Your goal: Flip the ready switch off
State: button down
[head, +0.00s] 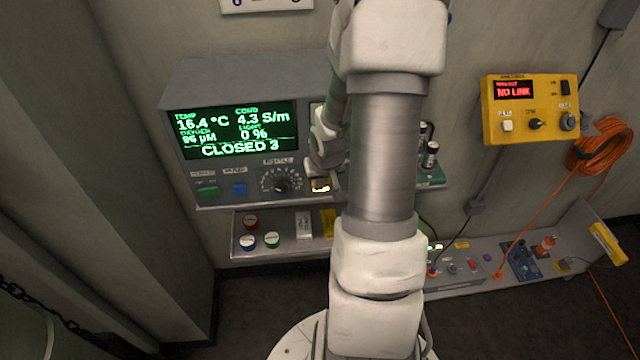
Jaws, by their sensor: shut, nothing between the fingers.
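A grey control console (182,110) hangs on the wall at the left, with a green-text screen (235,130) reading "CLOSED 3". No label is legible as "ready", so I cannot tell which control is the ready switch. My gripper (317,170) is shut and empty, just above the lit control; I cannot tell whether it touches it. My arm hides the console's right end.
A yellow box (530,108) reading "NO LINK" hangs at the right, near a coiled orange cable (598,146). A shelf (240,245) below the console holds round caps. A long lower shelf (455,285) carries small items. Dark floor lies in front.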

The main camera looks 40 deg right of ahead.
jog(key=w+m+b, duration=0.1)
jog(key=m+b, duration=0.1)
jog(key=b, duration=0.3)
jog(key=shift+w+r+h, duration=0.1)
jog(key=shift+w+h, duration=0.1)
jog(key=shift+h, duration=0.2)
jog(key=shift+r, duration=0.1)
